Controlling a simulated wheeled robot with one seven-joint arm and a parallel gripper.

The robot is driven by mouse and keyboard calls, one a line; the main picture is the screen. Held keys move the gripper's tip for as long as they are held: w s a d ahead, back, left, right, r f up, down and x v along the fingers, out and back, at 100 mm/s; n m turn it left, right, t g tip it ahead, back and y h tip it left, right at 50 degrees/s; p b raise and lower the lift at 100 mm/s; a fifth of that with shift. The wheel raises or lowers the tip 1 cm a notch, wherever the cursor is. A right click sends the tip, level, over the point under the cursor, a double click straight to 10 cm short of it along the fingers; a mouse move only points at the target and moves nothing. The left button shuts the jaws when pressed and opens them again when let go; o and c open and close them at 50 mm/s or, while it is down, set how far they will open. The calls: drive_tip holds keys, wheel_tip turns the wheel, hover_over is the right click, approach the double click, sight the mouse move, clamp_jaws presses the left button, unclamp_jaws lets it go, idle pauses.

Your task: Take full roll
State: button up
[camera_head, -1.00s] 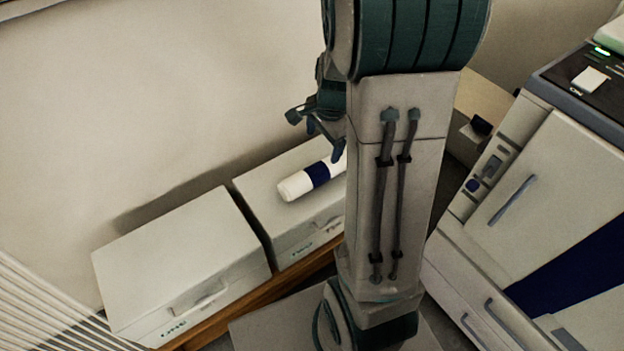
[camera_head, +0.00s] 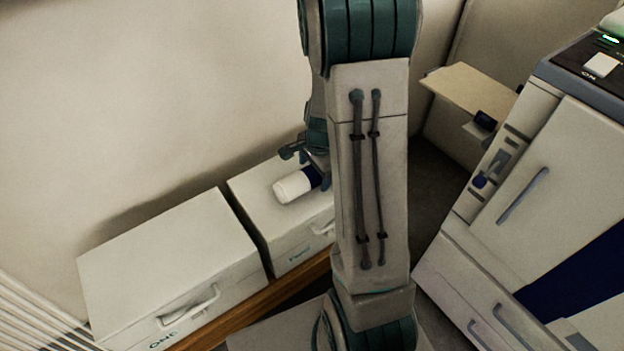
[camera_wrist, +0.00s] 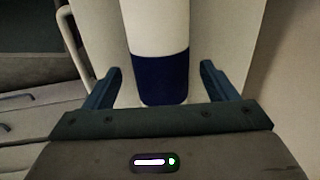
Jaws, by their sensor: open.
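A white roll with a dark blue band (camera_head: 295,186) lies on top of the right-hand white box (camera_head: 250,190). My gripper (camera_head: 308,168) is at the roll's right part, and my arm hides the roll's far right end in the head view. In the wrist view, my gripper (camera_wrist: 160,85) is open. Its two blue fingers stand on either side of the roll's dark blue band (camera_wrist: 162,78), with a gap on both sides. The roll's white part (camera_wrist: 155,28) runs up out of the wrist picture.
A larger white box (camera_head: 165,262) stands to the left on the same wooden shelf (camera_head: 240,315). A wall rises close behind both boxes. A large white machine (camera_head: 540,200) stands at the right, with a pale ledge (camera_head: 470,90) behind it.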

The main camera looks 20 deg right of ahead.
drive_tip(key=shift+w+f, duration=0.1)
drive_tip(key=shift+f, duration=0.45)
drive_tip(key=shift+r, duration=0.1)
drive_tip(key=c, duration=1.2)
